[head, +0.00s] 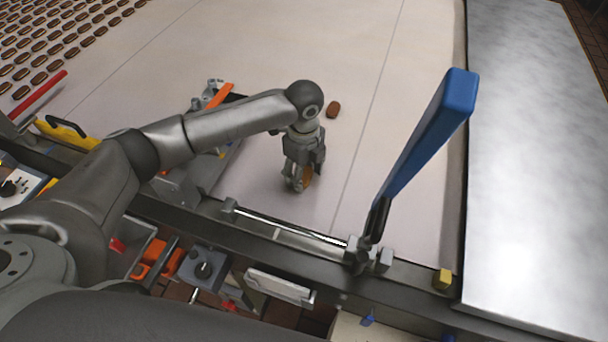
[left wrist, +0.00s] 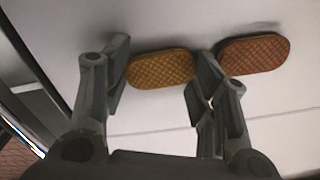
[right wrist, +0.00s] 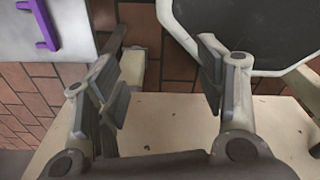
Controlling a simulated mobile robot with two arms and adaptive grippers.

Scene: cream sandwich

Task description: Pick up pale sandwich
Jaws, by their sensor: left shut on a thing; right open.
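The pale sandwich, an oval golden-tan biscuit with a waffle pattern, is between the fingers of my left gripper (left wrist: 160,80) in the left wrist view (left wrist: 160,67). In the head view it shows as a small orange-brown piece (head: 308,175) at the fingertips of my left gripper (head: 299,178), low over the pale belt. The left gripper is shut on it. A darker brown sandwich (left wrist: 255,55) lies just beyond the right finger; in the head view it is on the belt (head: 333,109) behind the wrist. My right gripper (right wrist: 160,85) is open and empty.
A blue-handled lever (head: 425,140) stands on the belt's front rail, right of my left gripper. A metal panel (head: 530,130) runs along the right. Rows of brown sandwiches (head: 60,45) lie far left. The right wrist view shows a beige surface (right wrist: 165,130) and brick floor.

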